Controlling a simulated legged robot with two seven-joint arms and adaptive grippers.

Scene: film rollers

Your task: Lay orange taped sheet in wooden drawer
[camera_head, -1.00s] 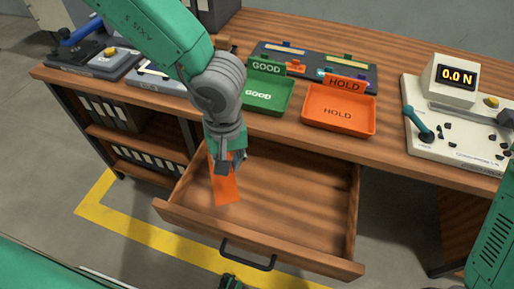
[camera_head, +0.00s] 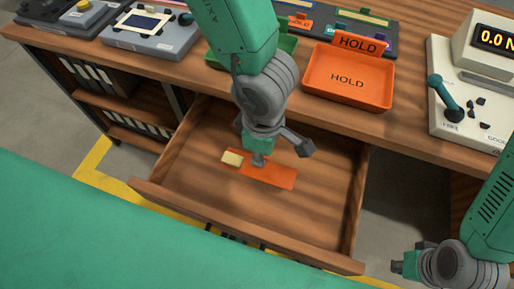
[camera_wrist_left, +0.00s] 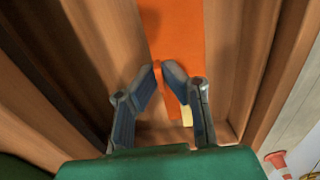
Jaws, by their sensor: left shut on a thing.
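The orange sheet (camera_head: 272,175) is over the floor of the open wooden drawer (camera_head: 200,190), roughly flat. A pale cream tape piece (camera_head: 231,158) is at its left end. My left gripper (camera_head: 258,161) reaches down into the drawer and is shut on the sheet's edge near the tape. In the left wrist view the fingertips (camera_wrist_left: 165,72) pinch the orange sheet (camera_wrist_left: 172,30), with the tape (camera_wrist_left: 187,116) partly hidden behind a finger. Whether the whole sheet touches the drawer floor is unclear. My right gripper (camera_head: 402,266) is at the lower right, outside the drawer; its opening is unclear.
The drawer front (camera_head: 240,232) and side walls surround the left gripper. An orange HOLD tray (camera_head: 385,100) and a partly hidden green tray (camera_head: 287,48) stand on the desk above. A force gauge stand (camera_head: 440,75) is at the right. The drawer's right side is clear.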

